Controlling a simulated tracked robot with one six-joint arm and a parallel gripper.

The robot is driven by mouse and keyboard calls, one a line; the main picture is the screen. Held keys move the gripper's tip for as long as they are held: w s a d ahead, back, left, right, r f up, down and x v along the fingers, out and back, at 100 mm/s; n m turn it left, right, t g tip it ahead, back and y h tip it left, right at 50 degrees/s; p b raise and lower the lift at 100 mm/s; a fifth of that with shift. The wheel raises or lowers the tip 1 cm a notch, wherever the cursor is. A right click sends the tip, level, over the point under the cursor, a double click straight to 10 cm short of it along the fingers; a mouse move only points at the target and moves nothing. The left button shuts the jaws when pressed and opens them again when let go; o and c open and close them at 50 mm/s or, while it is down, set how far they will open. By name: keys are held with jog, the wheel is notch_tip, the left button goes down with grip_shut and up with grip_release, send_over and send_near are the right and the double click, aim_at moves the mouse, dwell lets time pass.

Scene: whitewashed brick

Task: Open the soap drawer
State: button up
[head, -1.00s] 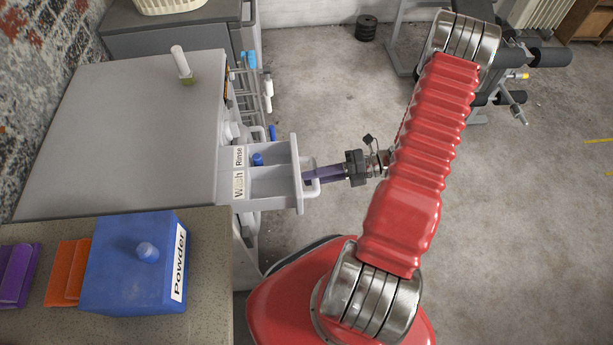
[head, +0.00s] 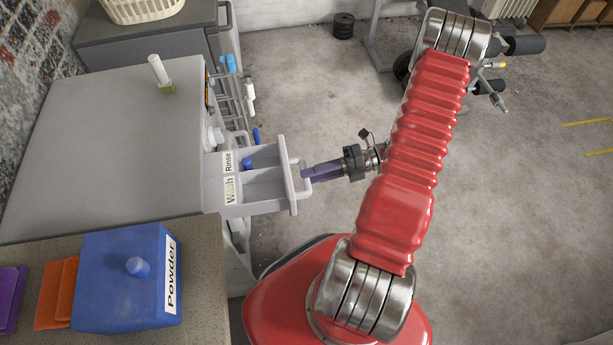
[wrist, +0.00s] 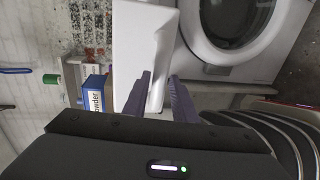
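The soap drawer (head: 262,205) is pulled out from the washing machine (head: 100,140). Its Wash and Rinse labels and its compartments show from above. The drawer's handle (head: 306,173) is on its front, at the right. My gripper (head: 308,174) is level with the handle, its purple fingers reaching it from the right. In the wrist view the fingers (wrist: 160,85) stand apart, with the white drawer front (wrist: 147,40) ahead of and partly between them. I cannot tell whether a finger touches the handle.
A blue Powder box (head: 115,285) stands on the counter (head: 205,300) at the lower left, beside orange (head: 55,295) and purple (head: 10,295) items. A drying rack (head: 232,95) stands behind the drawer. The floor to the right is mostly clear.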

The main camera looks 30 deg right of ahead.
jog(key=v, duration=1.1)
jog(key=shift+s+d+f, duration=0.1)
jog(key=shift+d, duration=0.05)
